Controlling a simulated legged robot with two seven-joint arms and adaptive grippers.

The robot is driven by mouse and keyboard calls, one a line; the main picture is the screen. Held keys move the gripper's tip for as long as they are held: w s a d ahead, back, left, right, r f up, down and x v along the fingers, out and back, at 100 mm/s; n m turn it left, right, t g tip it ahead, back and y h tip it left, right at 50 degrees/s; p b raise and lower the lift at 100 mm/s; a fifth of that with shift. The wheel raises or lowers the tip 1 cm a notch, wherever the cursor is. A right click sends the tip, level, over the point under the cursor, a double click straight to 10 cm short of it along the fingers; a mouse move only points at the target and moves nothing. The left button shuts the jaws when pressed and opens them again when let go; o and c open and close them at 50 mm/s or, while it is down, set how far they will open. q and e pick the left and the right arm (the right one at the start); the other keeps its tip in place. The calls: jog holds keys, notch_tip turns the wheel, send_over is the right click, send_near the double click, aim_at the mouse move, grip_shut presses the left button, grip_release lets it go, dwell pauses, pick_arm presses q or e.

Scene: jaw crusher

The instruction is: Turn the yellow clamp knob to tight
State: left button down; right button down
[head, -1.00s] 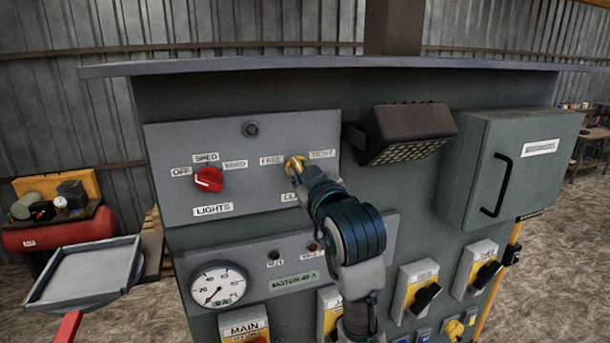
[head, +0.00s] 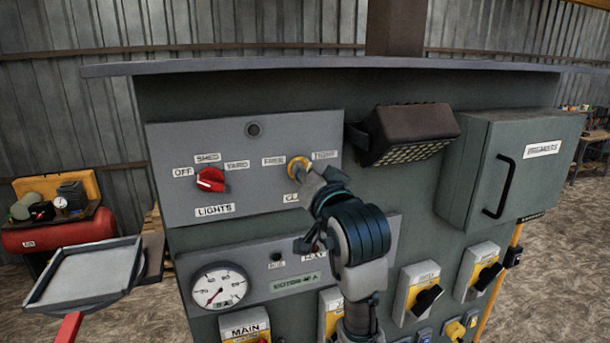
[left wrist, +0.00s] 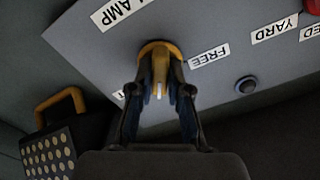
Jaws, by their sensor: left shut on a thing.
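The yellow clamp knob (head: 297,163) sits on the upper grey panel (head: 240,140), between the FREE label (head: 273,162) and the TIGHT label (head: 325,155). My left gripper (head: 304,178) reaches it from the lower right and partly hides it and the CLAMP label below. In the left wrist view the two fingers of my left gripper (left wrist: 160,88) are closed on either side of the knob's grip (left wrist: 160,66). There FREE lies to the right, CLAMP at the upper left, and TIGHT is mostly hidden behind a finger. My right gripper is not in view.
A red lights knob (head: 211,180) is left of the clamp knob. A dark lamp (head: 408,133) juts out at its right, near my wrist. Below are a gauge (head: 219,288) and several switches. A grey box with a handle (head: 515,170) is at the right.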

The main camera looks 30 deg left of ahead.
pick_arm(q)
jog(key=m, duration=0.5)
jog(key=shift+r+m, duration=0.1)
jog(key=shift+m, duration=0.3)
dwell(0.4)
jog(key=c, duration=1.2)
grip_release()
jog(key=shift+w, duration=0.1)
jog(key=shift+o, duration=0.4)
jog(key=shift+w, duration=0.2)
jog(key=v, duration=1.2)
jog(key=shift+d+f, duration=0.2)
jog(key=shift+f, duration=0.05)
jog(key=shift+a, duration=0.2)
